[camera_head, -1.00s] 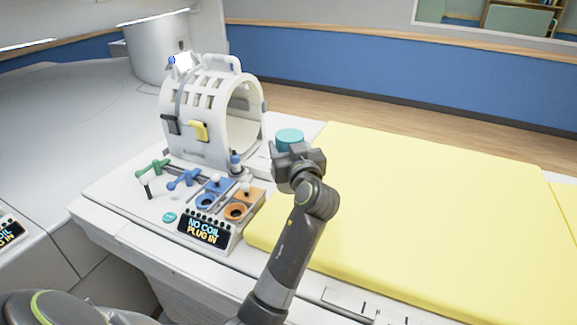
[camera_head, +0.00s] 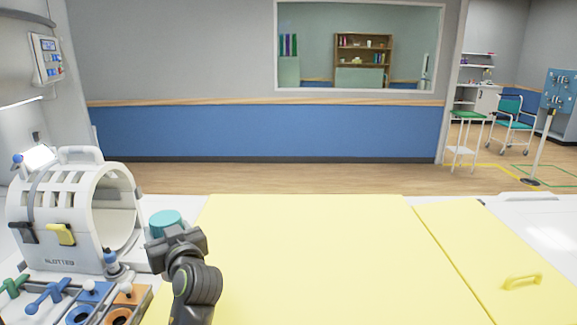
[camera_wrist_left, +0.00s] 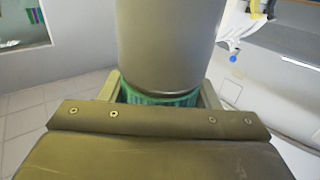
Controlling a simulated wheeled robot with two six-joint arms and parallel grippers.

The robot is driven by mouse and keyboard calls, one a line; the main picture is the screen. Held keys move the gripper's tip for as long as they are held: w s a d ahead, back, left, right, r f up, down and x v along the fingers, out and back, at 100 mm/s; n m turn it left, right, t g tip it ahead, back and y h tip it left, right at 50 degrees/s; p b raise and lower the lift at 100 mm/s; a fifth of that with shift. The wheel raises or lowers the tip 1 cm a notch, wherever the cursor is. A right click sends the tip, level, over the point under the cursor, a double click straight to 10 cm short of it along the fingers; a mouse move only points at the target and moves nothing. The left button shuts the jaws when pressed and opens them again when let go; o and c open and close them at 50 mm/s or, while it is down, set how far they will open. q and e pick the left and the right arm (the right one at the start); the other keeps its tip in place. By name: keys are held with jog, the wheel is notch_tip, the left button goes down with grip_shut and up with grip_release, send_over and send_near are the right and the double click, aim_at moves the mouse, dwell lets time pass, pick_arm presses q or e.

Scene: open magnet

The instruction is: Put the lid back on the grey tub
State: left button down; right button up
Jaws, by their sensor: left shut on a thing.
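The teal round lid (camera_head: 165,219) shows just beyond my left gripper (camera_head: 173,238) in the head view, over the near left part of the bed. In the left wrist view the fingers stand on either side of the teal lid (camera_wrist_left: 160,98), and the gripper is shut on it. A large grey cylinder, apparently the grey tub (camera_wrist_left: 168,45), lies directly against the lid in that view. I cannot tell whether the lid is seated on it. In the head view the tub is hidden behind the gripper. My right gripper is not in view.
A white slotted coil (camera_head: 75,215) stands close left of my gripper. Blue and orange sockets (camera_head: 118,315) and green and blue handles lie in front of it. The yellow mattress (camera_head: 310,265) to the right is clear. A blue wall (camera_head: 300,133) is behind.

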pick_arm(q)
jog(key=s+d+m+t+h, duration=0.4)
jog(key=s+d+m+h, duration=0.4)
jog(key=s+d+h, duration=0.2)
jog(key=shift+s+r+h, duration=0.2)
jog(key=shift+s+h, duration=0.05)
jog(key=shift+h, duration=0.65)
jog(key=shift+d, duration=0.15)
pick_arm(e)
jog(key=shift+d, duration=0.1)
pick_arm(q)
jog(key=s+d+f+m+g+h, duration=0.3)
jog(key=d+f+m+g+h, duration=0.1)
jog(key=d+h, duration=0.4)
jog(key=s+d+f+m+g+h, duration=0.3)
jog(key=d+f+m+g+h, duration=0.2)
jog(key=d+m+h, duration=0.3)
jog(key=shift+d+f+m, duration=0.4)
jog(key=shift+d+f, duration=0.1)
jog(key=shift+d, duration=0.45)
jog(key=shift+f, duration=0.1)
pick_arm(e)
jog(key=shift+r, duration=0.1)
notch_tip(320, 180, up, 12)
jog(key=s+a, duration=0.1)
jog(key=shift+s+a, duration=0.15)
